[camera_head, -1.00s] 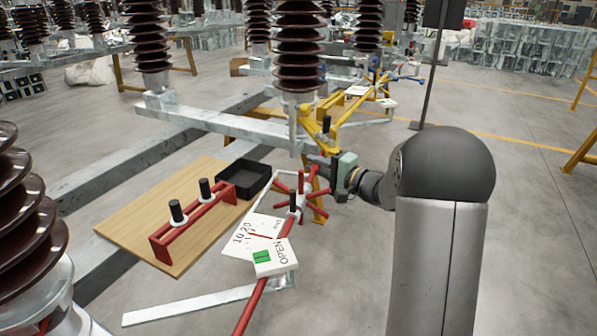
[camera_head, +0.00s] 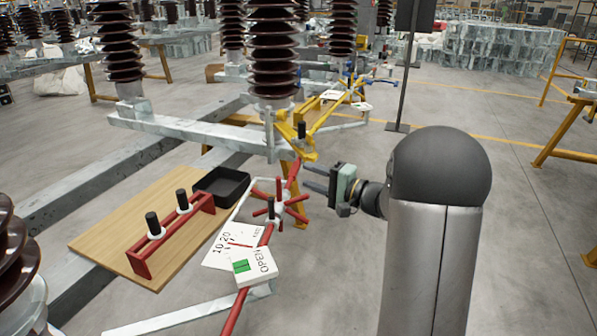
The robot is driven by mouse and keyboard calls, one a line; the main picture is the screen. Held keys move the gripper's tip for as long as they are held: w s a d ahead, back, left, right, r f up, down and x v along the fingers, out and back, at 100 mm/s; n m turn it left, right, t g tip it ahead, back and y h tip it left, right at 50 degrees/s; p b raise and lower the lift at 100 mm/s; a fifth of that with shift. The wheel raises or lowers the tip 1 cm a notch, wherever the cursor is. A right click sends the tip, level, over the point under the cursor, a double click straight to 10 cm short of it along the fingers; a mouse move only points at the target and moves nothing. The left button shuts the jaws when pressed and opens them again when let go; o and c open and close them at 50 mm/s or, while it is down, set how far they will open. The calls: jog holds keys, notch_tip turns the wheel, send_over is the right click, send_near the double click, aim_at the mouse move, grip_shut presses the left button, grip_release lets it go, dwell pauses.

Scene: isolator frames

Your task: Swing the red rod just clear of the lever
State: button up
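A red rod (camera_head: 236,308) rises from the lower edge, passes behind the white OPEN box and meets a spoked red hub (camera_head: 279,204). A red length (camera_head: 293,174) continues above the hub toward a yellow linkage. A yellow lever-like arm (camera_head: 322,120) with a black knob stands above this; which part is the lever is not certain. My gripper (camera_head: 304,177) points left, just right of the upper red length. Its two dark fingers look apart with nothing seen between them. Whether a fingertip touches the red length is not clear.
A white OPEN box (camera_head: 256,266) and a 10:20 card lie along the rod. A wooden board (camera_head: 110,238) holds a red bracket (camera_head: 170,238) with black knobs and a black tray (camera_head: 222,196). Brown insulators stand behind on grey beams.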

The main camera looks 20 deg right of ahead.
jog(key=v, duration=1.1)
jog(key=shift+s+d+p, duration=0.25)
jog(key=shift+s+p, duration=0.05)
